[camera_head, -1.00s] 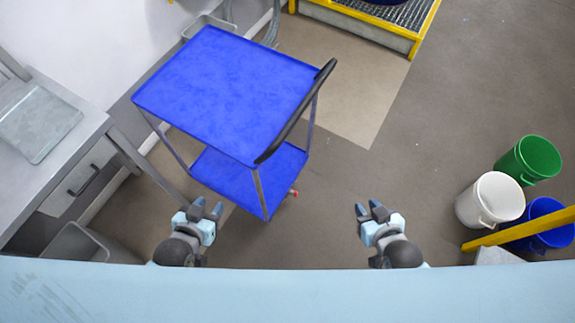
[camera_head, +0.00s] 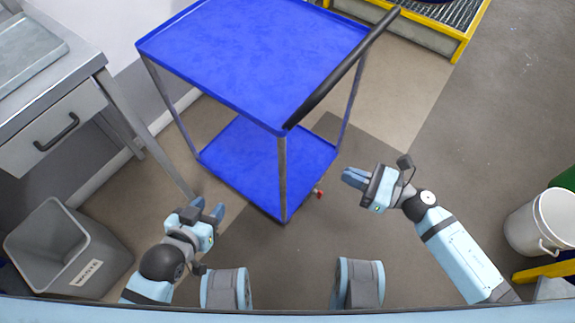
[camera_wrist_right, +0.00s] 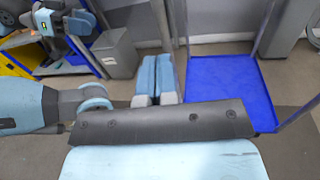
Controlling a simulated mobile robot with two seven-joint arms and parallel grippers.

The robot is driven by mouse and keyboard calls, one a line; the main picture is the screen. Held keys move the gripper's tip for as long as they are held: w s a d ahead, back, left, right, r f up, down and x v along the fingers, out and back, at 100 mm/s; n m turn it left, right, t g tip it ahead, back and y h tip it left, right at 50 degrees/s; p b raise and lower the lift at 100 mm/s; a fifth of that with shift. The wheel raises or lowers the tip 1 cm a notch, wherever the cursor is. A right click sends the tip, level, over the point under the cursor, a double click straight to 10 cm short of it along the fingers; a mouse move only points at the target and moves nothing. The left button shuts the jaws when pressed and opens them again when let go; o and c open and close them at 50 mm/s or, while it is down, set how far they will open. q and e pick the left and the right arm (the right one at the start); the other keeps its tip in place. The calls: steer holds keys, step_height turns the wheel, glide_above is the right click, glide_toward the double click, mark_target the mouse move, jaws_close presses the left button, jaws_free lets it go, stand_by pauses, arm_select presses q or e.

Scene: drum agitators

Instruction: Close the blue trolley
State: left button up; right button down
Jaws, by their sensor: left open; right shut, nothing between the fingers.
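The blue trolley (camera_head: 255,60) stands ahead of me, with a flat top shelf, a lower shelf (camera_head: 265,165) and a black handle bar (camera_head: 345,65) along its right edge. My left gripper (camera_head: 208,208) is open and empty, in front of the trolley's lower left side. My right gripper (camera_head: 355,178) is shut and empty, to the right of the trolley's front leg and apart from it, below the handle. In the right wrist view, the shut fingers (camera_wrist_right: 156,78) show beside the lower blue shelf (camera_wrist_right: 230,88).
A workbench with a drawer (camera_head: 58,128) stands at left, with a grey bin (camera_head: 68,248) in front. A white bucket (camera_head: 543,222) stands at the right edge. A yellow-framed grated platform (camera_head: 430,30) is at the back. Floor right of the trolley is clear.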

arm_select(q)
steer(key=shift+a+p, duration=0.1)
steer(key=shift+p, duration=0.25)
arm_select(e)
steer(key=x, duration=1.4)
steer(key=shift+s+f+n, duration=0.15)
steer(key=shift+f+n, duration=0.15)
arm_select(q)
steer(key=shift+r, duration=0.15)
arm_select(e)
steer(key=shift+a, duration=0.15)
